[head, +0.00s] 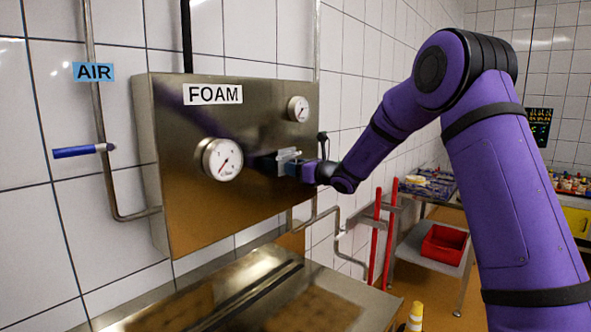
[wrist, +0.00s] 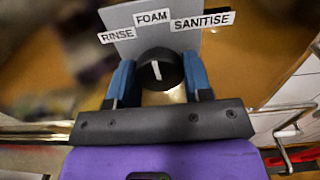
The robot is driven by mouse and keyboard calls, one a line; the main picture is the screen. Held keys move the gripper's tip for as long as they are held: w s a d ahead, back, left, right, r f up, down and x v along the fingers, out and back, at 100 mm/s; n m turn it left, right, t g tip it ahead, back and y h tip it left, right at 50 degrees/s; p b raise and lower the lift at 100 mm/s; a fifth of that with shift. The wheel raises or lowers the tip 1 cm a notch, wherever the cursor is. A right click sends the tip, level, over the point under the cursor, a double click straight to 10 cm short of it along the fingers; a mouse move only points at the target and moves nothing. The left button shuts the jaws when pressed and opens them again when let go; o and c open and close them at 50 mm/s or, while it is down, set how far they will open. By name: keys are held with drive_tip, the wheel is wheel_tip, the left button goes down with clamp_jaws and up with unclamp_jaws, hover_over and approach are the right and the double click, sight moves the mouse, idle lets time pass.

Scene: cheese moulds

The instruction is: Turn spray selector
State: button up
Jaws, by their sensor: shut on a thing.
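The spray selector is a round black knob (wrist: 160,72) with a white pointer line. In the wrist view the line points up towards the FOAM label (wrist: 152,17), leaning very slightly left. The RINSE label (wrist: 117,34) is on its left and the SANITISE label (wrist: 202,21) on its right. My gripper (wrist: 160,84) is shut on the knob, with one blue finger on each side. In the head view my gripper (head: 284,164) is at the steel FOAM panel (head: 190,205), right of the large gauge; the knob cannot be made out there.
A large gauge (head: 220,160) and a small gauge (head: 298,109) stick out from the panel near my gripper. A pipe with a blue-handled AIR valve (head: 78,151) is on the left. A steel surface (head: 330,305) lies below. Red-handled tools (head: 375,235) and a red bin (head: 444,245) are right.

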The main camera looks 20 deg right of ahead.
drive_tip(key=shift+d, duration=0.1)
drive_tip(key=shift+w+d+r+n, duration=0.1)
drive_tip(key=shift+d+n, duration=0.05)
drive_tip(key=shift+n, duration=4.15)
drive_tip(key=o, duration=0.9)
drive_tip(key=shift+d, duration=0.1)
drive_tip(key=v, duration=1)
drive_tip(key=shift+s+d, duration=0.2)
drive_tip(key=shift+s, duration=0.05)
